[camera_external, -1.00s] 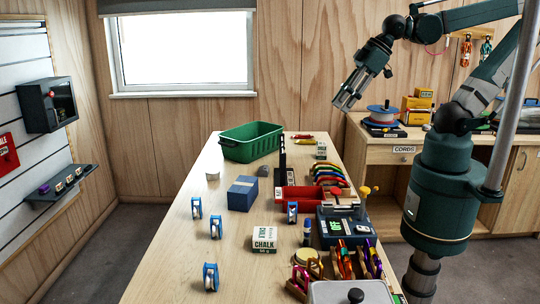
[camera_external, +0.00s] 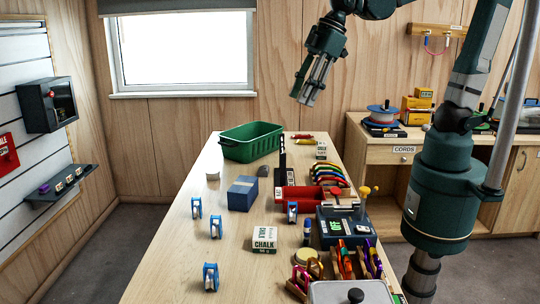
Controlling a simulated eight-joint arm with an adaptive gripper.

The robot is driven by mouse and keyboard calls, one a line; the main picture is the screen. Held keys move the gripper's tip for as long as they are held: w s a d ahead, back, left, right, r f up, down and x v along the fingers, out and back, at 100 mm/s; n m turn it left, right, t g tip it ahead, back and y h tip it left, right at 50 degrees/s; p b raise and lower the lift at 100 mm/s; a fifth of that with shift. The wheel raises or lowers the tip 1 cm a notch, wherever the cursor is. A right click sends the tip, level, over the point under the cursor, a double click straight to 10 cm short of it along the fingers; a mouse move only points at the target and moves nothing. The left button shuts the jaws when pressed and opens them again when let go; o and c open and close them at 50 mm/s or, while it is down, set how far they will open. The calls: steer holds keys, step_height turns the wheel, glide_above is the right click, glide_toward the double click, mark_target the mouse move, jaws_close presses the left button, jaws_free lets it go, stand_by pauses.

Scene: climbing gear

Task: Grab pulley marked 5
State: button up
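Several blue-and-white pulleys stand on the wooden table. One pulley (camera_external: 196,207) is at the left edge, a second pulley (camera_external: 215,227) is a little nearer, and a third pulley (camera_external: 210,277) is nearest the camera. Another pulley (camera_external: 292,212) stands by the red tray. Their markings are too small to read, so I cannot tell which is marked 5. My gripper (camera_external: 304,99) hangs high above the far part of the table, pointing down and slightly left, well away from the pulleys. It looks empty; its finger opening is not clear.
A green bin (camera_external: 251,142), blue box (camera_external: 242,193), chalk box (camera_external: 264,240), red tray (camera_external: 290,200) and dark device (camera_external: 345,228) stand on the table (camera_external: 170,252). Colourful carabiners (camera_external: 329,174) lie on the right. The left front of the table has free room around the pulleys.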

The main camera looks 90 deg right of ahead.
steer(key=w+a+f+n+g, duration=0.2)
steer(key=w+a+n, duration=0.1)
steer(key=w+a, duration=0.7)
steer(key=n+g+h+p, duration=0.1)
steer(key=n+g, duration=0.2)
steer(key=n, duration=0.5)
glide_above(210, 265)
steer(key=f, duration=2.2)
steer(key=shift+d, duration=0.3)
steer(key=shift+a+f+n, duration=0.25)
steer(key=shift+n, duration=0.05)
steer(key=shift+f, duration=1.3)
steer(key=shift+f+p, duration=0.5)
steer(key=shift+f, duration=2.1)
